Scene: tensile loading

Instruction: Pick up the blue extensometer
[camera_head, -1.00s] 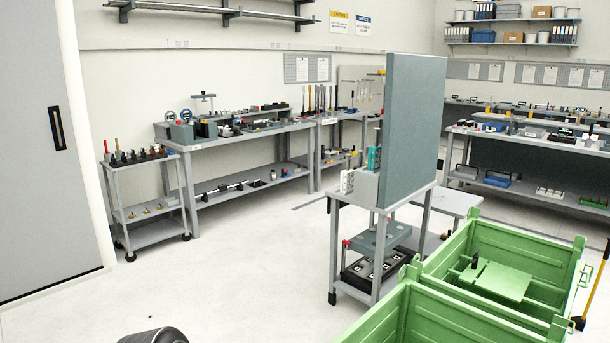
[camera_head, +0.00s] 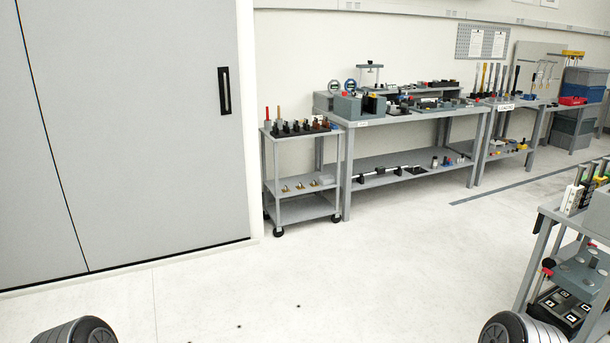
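I cannot make out a blue extensometer for certain. Neither of my grippers is in view.
A small wheeled cart (camera_head: 300,186) with several small tools stands left of the workbench. A tall grey cabinet (camera_head: 130,130) fills the left. A grey stand (camera_head: 527,270) is at the right edge. The pale floor (camera_head: 330,265) between is clear.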

